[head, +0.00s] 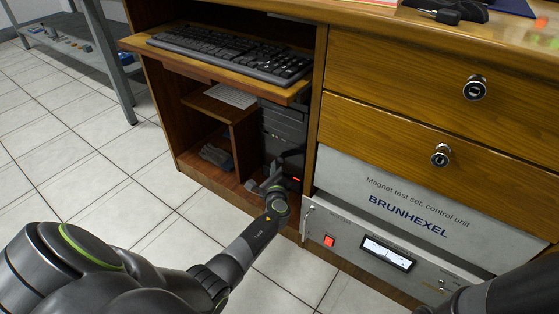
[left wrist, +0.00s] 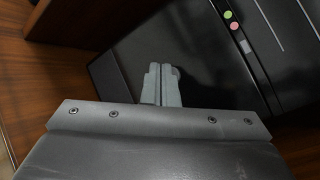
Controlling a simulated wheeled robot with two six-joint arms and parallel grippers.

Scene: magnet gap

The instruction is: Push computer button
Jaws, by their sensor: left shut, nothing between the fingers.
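The computer (head: 284,128) is a black tower standing in the desk's lower compartment, below the keyboard shelf. My left gripper (head: 264,184) is in front of its lower part and hides some of it. The left wrist view shows the shut, empty grey fingers (left wrist: 161,82) against the dark computer case (left wrist: 195,55). A pink round spot (left wrist: 227,14) and a green round spot (left wrist: 234,26) sit on the case, up and right of the fingertips. I cannot tell which is the button, or whether the fingers touch the case. My right gripper is not in view.
A keyboard (head: 232,52) lies on the pulled-out shelf above my left gripper. The wooden desk side (head: 316,110) and the Brunhexel control unit (head: 410,205) with a red switch (head: 329,240) are close on the right. Tiled floor (head: 110,190) is clear on the left.

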